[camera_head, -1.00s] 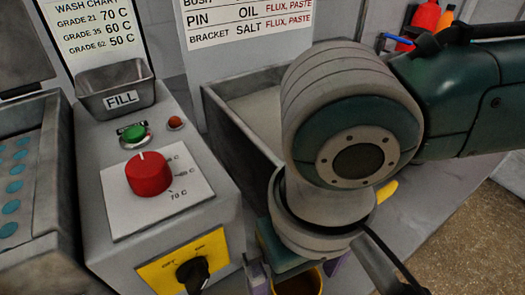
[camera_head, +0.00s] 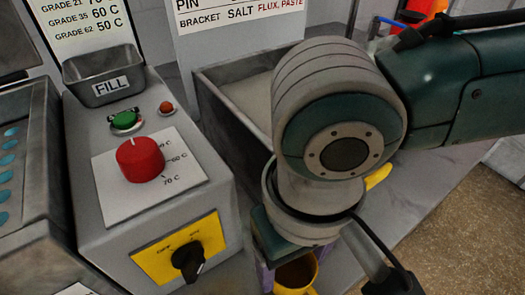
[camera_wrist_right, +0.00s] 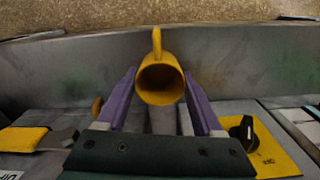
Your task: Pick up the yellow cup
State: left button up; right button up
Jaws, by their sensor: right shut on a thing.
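The yellow cup (camera_wrist_right: 160,84) is between the two purple fingers of my right gripper (camera_wrist_right: 160,88) in the right wrist view. Its open mouth faces the camera and its handle points to the top of the picture. My right gripper is shut on the cup. In the head view the cup (camera_head: 297,273) shows at the bottom edge, partly covered by my right wrist. I cannot tell whether the cup is touching the surface below. My left gripper is in neither view.
A grey control box with a red knob (camera_head: 140,160) and a yellow switch plate (camera_head: 152,262) stands left of my right arm. A deep grey bin (camera_head: 222,118) is behind my wrist. A bare grey surface (camera_head: 425,195) lies to the right.

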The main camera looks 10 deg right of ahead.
aim_at(293, 264)
jog(key=shift+c, duration=1)
jog(key=shift+r, duration=0.15)
notch_tip(293, 264, up, 19)
jog(key=p, duration=0.4)
jog(key=w+d+r+m+p, duration=0.1)
jog(key=w+d+r, duration=0.2)
jog(key=d+r, duration=0.3)
jog(key=w+d+r+m+p, duration=0.1)
jog(key=w+d+r+p, duration=0.2)
jog(key=r, duration=0.5)
pick_arm(q)
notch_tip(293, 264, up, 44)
jog(key=p, duration=3.6)
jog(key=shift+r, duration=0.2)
pick_arm(e)
jog(key=s+r, duration=0.3)
jog(key=r, duration=1.4)
jog(key=s+r, duration=0.2)
jog(key=r, duration=1.5)
jog(key=shift+s+r, duration=0.35)
jog(key=shift+s, duration=0.05)
jog(key=shift+f, duration=0.1)
